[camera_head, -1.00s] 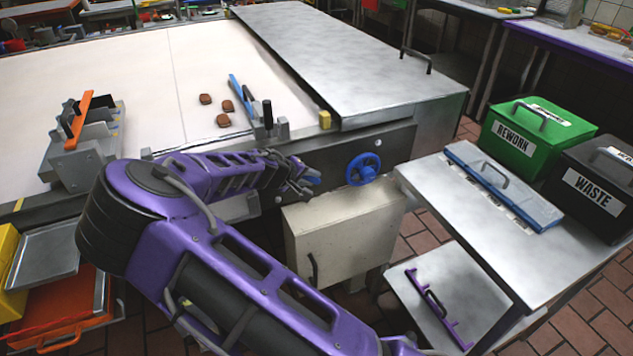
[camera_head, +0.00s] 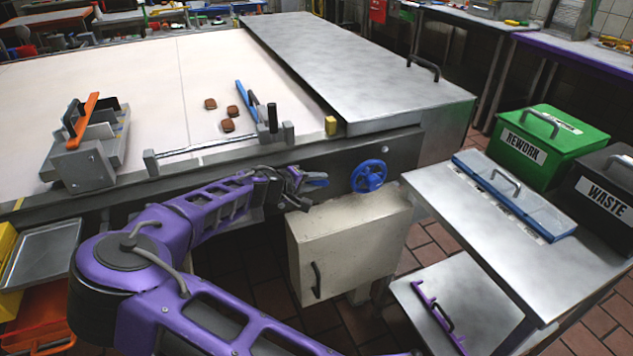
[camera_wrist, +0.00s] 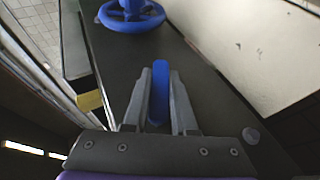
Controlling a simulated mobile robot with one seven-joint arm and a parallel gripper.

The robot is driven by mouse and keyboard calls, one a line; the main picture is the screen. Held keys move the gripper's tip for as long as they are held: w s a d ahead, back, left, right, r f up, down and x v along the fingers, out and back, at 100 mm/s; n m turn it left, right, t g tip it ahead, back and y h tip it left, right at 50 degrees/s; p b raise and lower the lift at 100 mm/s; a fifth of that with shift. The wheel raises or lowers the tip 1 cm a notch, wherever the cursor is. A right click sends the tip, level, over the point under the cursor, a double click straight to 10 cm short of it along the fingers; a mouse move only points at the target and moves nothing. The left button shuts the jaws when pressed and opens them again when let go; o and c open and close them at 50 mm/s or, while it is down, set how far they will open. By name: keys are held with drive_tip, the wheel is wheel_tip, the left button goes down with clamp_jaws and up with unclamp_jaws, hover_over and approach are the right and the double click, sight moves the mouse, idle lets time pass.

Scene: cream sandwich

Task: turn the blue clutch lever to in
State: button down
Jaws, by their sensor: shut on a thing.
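The blue clutch lever (camera_wrist: 158,94) stands between the two grey fingers of my gripper (camera_wrist: 160,88) in the wrist view, and the fingers are closed on it. The lever's pivot and any in or out marking cannot be made out.
The blue handwheel (camera_head: 368,176) is close to the right of my gripper; it also shows in the wrist view (camera_wrist: 131,16). A cream box (camera_head: 350,237) is below. A steel table (camera_head: 470,215) stands at the right. Brown pieces (camera_head: 228,125) lie on the belt.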

drive_tip(key=c, duration=0.7)
unclamp_jaws()
drive_tip(key=shift+d, duration=0.15)
drive_tip(key=p+v, duration=0.2)
drive_tip(key=v, duration=1.5)
drive_tip(key=shift+s+a, duration=0.1)
drive_tip(key=shift+a, duration=0.2)
